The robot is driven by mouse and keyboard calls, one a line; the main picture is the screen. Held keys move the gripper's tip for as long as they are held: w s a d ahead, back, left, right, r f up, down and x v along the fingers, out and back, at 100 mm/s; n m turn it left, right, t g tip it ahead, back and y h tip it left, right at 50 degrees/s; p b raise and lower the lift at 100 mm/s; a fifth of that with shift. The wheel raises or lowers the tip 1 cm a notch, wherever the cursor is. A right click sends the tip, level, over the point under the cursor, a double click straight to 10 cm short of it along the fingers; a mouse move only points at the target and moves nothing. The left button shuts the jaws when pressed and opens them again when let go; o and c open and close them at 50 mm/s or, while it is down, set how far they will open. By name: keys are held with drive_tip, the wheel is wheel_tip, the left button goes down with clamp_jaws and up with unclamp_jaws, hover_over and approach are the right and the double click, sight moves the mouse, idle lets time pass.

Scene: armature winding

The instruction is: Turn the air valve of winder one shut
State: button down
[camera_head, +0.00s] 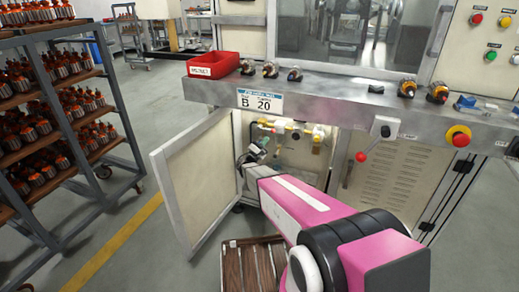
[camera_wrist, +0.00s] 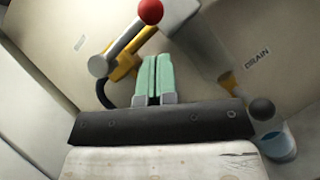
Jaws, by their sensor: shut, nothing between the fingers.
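My gripper (camera_wrist: 154,62) is shut and empty, its two green fingers side by side in the wrist view. A lever with a red ball knob (camera_wrist: 151,11) lies just beyond and left of the fingertips. Its grey arm slopes down left to a round pale hub (camera_wrist: 98,66), next to a yellow fitting (camera_wrist: 126,66). I cannot tell whether the fingers touch it. The small label nearby (camera_wrist: 79,43) is unreadable, so I cannot confirm that this is the air valve. In the head view my gripper (camera_head: 247,159) is at the opening of the cabinet under the bench.
The cabinet door (camera_head: 192,180) stands open to the left. A DRAIN label (camera_wrist: 257,60), a dark ball (camera_wrist: 262,109) and a blue cup (camera_wrist: 279,143) are on the right. Outside, a red-knobbed lever (camera_head: 361,157) hangs right of the opening. A slatted wooden platform (camera_head: 250,268) lies below.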

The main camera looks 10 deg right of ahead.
drive_tip(key=shift+s+d+r, duration=0.15)
drive_tip(key=shift+d+r, duration=0.25)
drive_tip(key=shift+r, duration=0.2)
drive_tip(key=shift+s+d+r, duration=0.1)
drive_tip(key=shift+d+r, duration=0.25)
drive_tip(key=shift+r, duration=0.2)
